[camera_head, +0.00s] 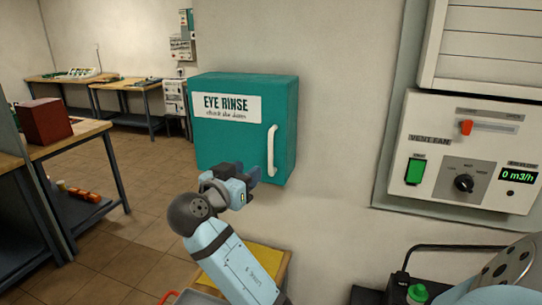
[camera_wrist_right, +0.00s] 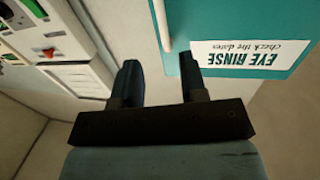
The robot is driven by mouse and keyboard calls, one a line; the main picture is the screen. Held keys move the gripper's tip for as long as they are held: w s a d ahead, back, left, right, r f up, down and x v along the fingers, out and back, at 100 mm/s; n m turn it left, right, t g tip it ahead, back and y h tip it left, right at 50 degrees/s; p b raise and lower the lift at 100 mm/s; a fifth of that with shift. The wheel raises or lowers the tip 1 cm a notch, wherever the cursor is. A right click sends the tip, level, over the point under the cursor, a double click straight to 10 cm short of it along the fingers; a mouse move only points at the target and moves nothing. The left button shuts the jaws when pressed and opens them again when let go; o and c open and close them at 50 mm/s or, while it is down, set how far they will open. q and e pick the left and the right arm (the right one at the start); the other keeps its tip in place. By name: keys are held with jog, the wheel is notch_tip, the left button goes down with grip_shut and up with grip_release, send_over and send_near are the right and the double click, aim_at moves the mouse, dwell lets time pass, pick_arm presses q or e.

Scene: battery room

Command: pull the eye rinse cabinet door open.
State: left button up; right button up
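The teal eye rinse cabinet (camera_head: 240,135) hangs on the wall with its door shut. Its door carries a white "EYE RINSE" label (camera_head: 226,107) and a white vertical handle (camera_head: 271,150) near the right edge. My right gripper (camera_head: 256,174) is in front of the lower part of the door, close to the handle's lower end. In the right wrist view its two dark fingers (camera_wrist_right: 162,72) are apart with nothing between them. The handle (camera_wrist_right: 161,24) shows beyond the fingertips, roughly in line with the gap, and looks apart from them. My left gripper is not in view.
A vent fan panel (camera_head: 465,150) with switches is on the wall to the right. A yellow-topped surface (camera_head: 262,260) is below the cabinet. Workbenches (camera_head: 85,132) stand at the left, one with a red-brown box (camera_head: 45,121).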

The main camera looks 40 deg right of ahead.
aim_at(269, 155)
jog(key=p+x, duration=0.1)
jog(key=x, duration=1)
jog(key=shift+w+d+f+p, duration=0.1)
jog(key=shift+w+d+p, duration=0.1)
jog(key=shift+p, duration=0.15)
grip_shut()
